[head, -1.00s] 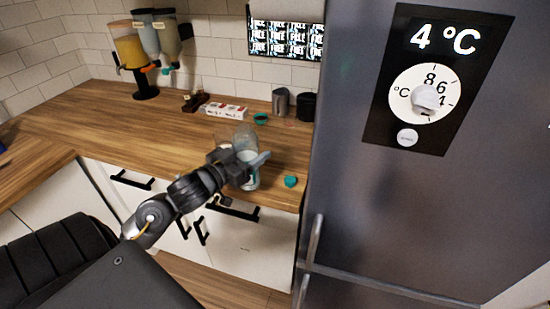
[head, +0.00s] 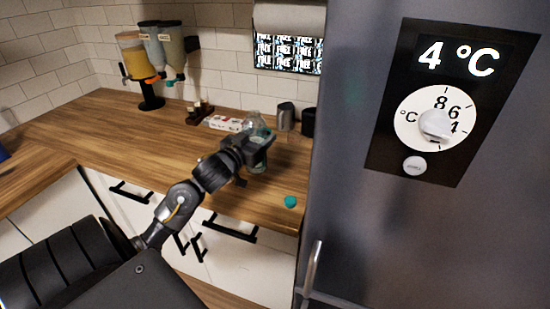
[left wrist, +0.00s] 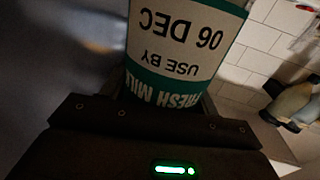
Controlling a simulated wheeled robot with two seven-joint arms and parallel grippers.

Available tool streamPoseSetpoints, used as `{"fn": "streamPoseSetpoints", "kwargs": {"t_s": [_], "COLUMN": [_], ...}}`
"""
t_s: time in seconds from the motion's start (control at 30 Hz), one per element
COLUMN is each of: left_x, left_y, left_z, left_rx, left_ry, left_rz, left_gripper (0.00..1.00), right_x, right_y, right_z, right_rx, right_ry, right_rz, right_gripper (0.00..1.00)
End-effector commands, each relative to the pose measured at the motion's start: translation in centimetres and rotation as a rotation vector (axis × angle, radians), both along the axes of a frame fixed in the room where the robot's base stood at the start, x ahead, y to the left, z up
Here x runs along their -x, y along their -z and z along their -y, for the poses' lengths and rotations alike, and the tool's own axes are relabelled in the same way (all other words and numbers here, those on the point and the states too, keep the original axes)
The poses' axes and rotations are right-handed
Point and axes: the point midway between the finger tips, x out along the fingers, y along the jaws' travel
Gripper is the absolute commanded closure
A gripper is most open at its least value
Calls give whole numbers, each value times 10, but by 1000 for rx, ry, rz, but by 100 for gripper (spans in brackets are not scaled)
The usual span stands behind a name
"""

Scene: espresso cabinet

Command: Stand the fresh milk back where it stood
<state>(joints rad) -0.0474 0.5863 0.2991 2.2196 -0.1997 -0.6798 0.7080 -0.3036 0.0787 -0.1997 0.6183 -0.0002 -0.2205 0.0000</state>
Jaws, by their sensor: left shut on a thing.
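The fresh milk is a clear bottle (head: 255,124) over the right part of the wooden counter. My left gripper (head: 262,148) is shut around it and covers much of it in the head view. In the left wrist view the milk's label (left wrist: 187,42), green and cream, reads "FRESH MILK, USE BY 06 DEC" upside down and fills the space before the jaws. The bottle looks roughly upright in the head view. I cannot tell whether its base touches the counter. A small teal cap (head: 290,201) lies near the counter's front edge. My right gripper is not in view.
A metal cup (head: 285,116) and a dark canister (head: 308,122) stand behind the bottle, by the tall grey fridge (head: 345,220). A white box (head: 222,123) is to the left at the back. Dispensers (head: 160,52) stand at far left.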

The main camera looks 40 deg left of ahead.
Motion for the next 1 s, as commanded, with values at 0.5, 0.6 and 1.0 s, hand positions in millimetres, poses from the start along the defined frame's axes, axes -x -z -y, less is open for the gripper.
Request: {"fn": "streamPoseSetpoints", "kwargs": {"t_s": [0.5, 0.6, 1.0], "left_x": [-59, -59, -64], "left_y": [57, 58, 93], "left_z": [10, 10, 11], "left_rx": [0, -1, -1], "left_ry": [3, 3, 3], "left_rz": [3, 3, 3], "left_gripper": [77, 77, 77], "right_x": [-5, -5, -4], "right_y": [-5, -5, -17], "right_z": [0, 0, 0], "right_rx": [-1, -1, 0], "right_ry": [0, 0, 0], "right_rz": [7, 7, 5], "right_gripper": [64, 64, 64]}}
